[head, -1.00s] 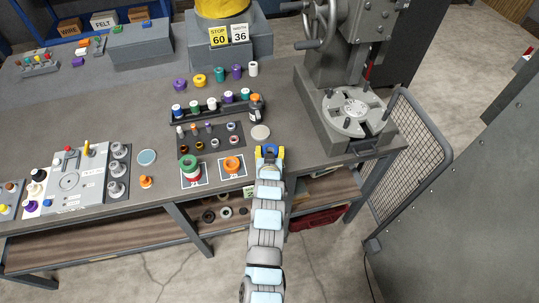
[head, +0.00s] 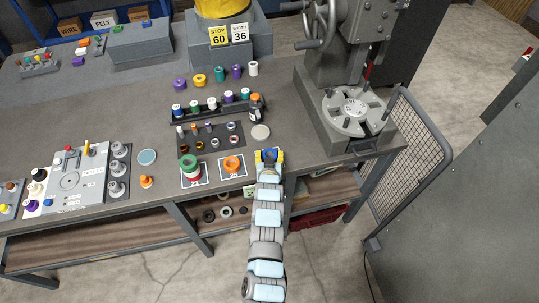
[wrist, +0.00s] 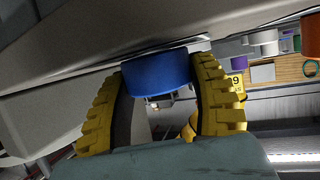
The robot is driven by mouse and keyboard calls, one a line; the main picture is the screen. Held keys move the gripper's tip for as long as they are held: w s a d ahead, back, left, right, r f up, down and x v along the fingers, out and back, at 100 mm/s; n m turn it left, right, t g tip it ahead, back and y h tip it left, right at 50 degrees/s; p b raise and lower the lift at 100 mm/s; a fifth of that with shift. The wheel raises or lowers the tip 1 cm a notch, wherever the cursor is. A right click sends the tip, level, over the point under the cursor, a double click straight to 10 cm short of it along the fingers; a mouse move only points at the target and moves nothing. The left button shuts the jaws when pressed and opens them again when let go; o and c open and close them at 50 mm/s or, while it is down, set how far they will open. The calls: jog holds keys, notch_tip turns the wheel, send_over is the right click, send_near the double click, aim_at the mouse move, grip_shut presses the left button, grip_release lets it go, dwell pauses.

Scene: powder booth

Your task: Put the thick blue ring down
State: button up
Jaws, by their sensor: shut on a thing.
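The thick blue ring (wrist: 158,75) is held between the yellow fingers of my gripper (wrist: 160,95) in the wrist view, against a grey surface. In the head view my gripper (head: 269,156) is at the front edge of the workbench, with some blue of the ring showing between its fingers. I cannot tell whether the ring touches the bench. Left of it, an orange ring (head: 232,166) sits on a white-bordered card, and a stack of green, white and red rings (head: 189,168) sits on another card.
A pale round disc (head: 261,132) lies just behind my gripper. A dark rack of small coloured parts (head: 212,108) and a dark tray (head: 209,139) stand to the left. A machine with a round slotted table (head: 354,112) stands to the right. The bench (head: 305,150) is bare between gripper and machine.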

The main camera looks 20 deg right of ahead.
aim_at(269, 153)
jog(key=shift+f, duration=0.15)
jog(key=o, duration=1.2)
jog(key=shift+r, duration=0.3)
jog(key=shift+v, duration=5.9)
